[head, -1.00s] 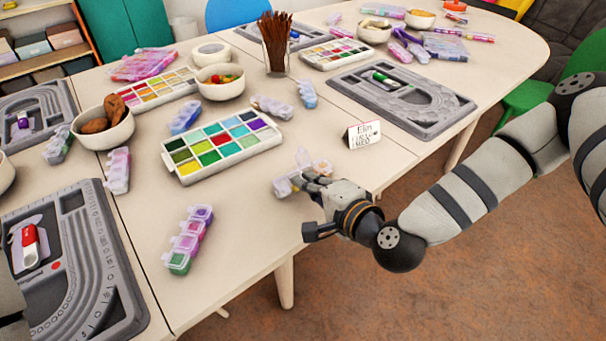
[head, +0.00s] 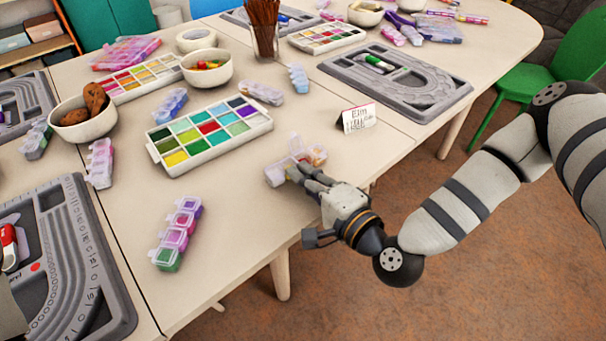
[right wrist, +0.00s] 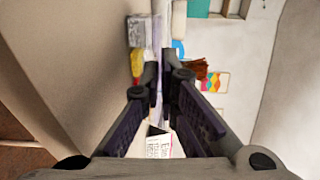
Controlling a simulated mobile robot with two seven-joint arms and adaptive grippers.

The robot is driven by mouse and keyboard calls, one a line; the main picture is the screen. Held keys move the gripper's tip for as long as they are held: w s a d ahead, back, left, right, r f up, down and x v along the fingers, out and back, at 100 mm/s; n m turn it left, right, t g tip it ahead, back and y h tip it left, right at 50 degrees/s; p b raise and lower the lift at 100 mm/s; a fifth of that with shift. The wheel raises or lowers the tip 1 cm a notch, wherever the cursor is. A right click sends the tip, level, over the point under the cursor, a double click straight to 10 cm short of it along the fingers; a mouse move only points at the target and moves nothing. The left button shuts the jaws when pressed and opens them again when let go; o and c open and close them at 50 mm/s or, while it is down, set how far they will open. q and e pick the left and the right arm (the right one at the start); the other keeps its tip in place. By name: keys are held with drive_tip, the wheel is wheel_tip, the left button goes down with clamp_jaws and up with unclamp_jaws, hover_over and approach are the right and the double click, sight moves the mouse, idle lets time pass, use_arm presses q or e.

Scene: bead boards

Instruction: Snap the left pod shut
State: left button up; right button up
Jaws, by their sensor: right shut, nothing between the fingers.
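A clear pod box with several compartments (head: 281,175) lies near the front table edge in the head view. At least one of its lids stands raised. My right gripper (head: 296,172) is shut and empty at the near side of this box, its fingers overlapping it in the picture; I cannot tell whether they touch it. In the right wrist view the fingers (right wrist: 157,75) come together at their tips. My left gripper is not in view.
A paint palette (head: 164,162) lies behind the pods, with a bowl of beads (head: 207,69) beyond it. Grey bead boards lie at left (head: 92,262) and right (head: 437,104). The table between the two strips is clear.

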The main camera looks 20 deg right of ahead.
drive_tip(key=o, duration=0.4)
drive_tip(key=v, duration=1.2)
